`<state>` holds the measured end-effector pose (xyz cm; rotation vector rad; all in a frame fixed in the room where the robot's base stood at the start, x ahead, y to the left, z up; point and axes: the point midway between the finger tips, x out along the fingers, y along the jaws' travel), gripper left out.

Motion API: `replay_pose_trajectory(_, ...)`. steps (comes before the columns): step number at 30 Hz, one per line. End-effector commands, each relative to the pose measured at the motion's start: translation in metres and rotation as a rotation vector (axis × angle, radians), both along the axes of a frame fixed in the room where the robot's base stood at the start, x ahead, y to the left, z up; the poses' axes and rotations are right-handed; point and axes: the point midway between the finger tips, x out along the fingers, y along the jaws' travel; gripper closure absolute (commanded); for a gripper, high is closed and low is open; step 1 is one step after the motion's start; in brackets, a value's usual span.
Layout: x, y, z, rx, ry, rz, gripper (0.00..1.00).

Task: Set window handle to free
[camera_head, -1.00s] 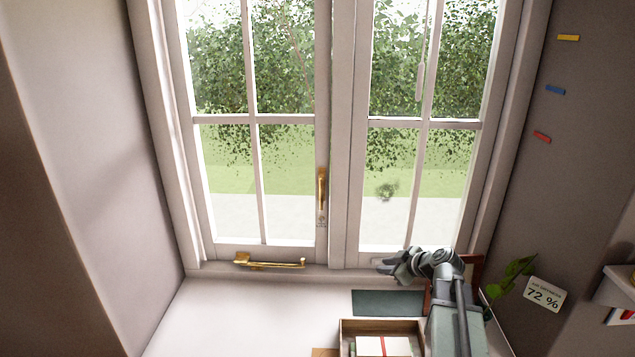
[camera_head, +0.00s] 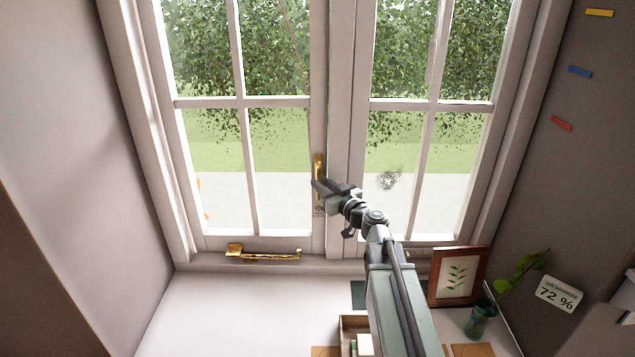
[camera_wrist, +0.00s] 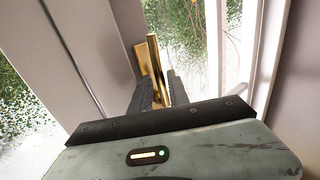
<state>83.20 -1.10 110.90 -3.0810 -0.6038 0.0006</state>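The brass window handle (camera_head: 319,163) points vertically on the left sash's inner stile, beside the centre post. My gripper (camera_head: 317,183) is at the handle's lower part and hides some of it in the head view. In the wrist view the two dark fingers of my gripper (camera_wrist: 161,88) stand apart, with the lower end of the handle (camera_wrist: 152,58) showing between them. I cannot make out finger contact with the brass. The left window sash (camera_head: 245,102) looks closed in its frame.
A brass stay (camera_head: 265,254) lies along the bottom of the left sash. On the sill (camera_head: 230,300) are a framed leaf picture (camera_head: 458,277), a plant in a green glass (camera_head: 481,318) and a box (camera_head: 353,326). A 72 % card (camera_head: 559,294) is on the right wall.

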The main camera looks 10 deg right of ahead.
Motion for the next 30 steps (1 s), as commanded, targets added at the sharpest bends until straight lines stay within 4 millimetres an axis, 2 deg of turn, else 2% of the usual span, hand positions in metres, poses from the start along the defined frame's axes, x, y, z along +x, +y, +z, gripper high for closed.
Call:
replay_pose_trajectory(1,0.0108,0.0032,0.0,0.0,0.0,0.001,0.79)
replay_pose_trajectory(3,0.0169,0.0061,0.0,0.0,0.0,0.0,0.79)
replay_pose_trajectory(10,0.0179,0.0086,-0.0001,0.0,0.0,0.001,0.79)
replay_pose_trajectory(11,0.0178,0.0087,-0.0001,0.0,0.0,0.001,0.81)
replay_pose_trajectory(13,0.0178,0.0088,-0.0001,0.0,0.0,0.002,1.0)
replay_pose_trajectory(30,0.0175,0.0097,-0.0002,-0.001,0.001,0.003,1.0)
